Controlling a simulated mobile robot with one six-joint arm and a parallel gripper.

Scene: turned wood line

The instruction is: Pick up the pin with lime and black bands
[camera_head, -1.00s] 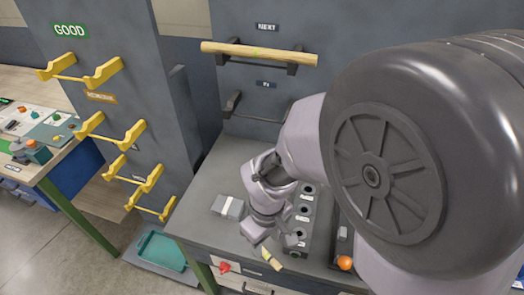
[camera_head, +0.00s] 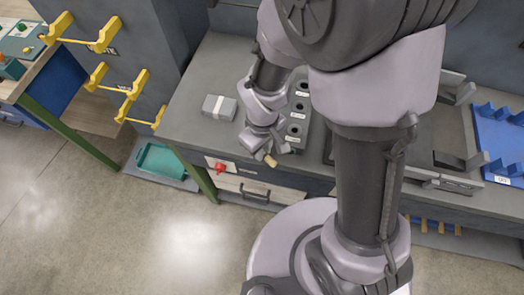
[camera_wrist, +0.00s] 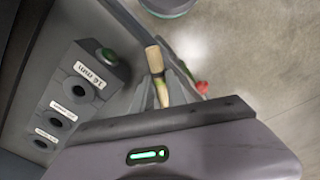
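A short pale wooden pin (camera_wrist: 155,62) with a lime and dark band low on it shows in the wrist view, between the fingers of my gripper (camera_wrist: 160,86). In the head view my gripper (camera_head: 264,150) is above the front edge of the bench, just left of the grey gauge block. The pale end of the pin (camera_head: 270,160) sticks out below it; its bands cannot be made out there.
A grey gauge block (camera_head: 297,112) with several labelled holes stands beside my gripper; it also shows in the wrist view (camera_wrist: 97,75). A grey box (camera_head: 220,107) lies left on the bench. A red knob (camera_head: 220,168) is on the bench front. A teal tray (camera_head: 160,160) sits low left.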

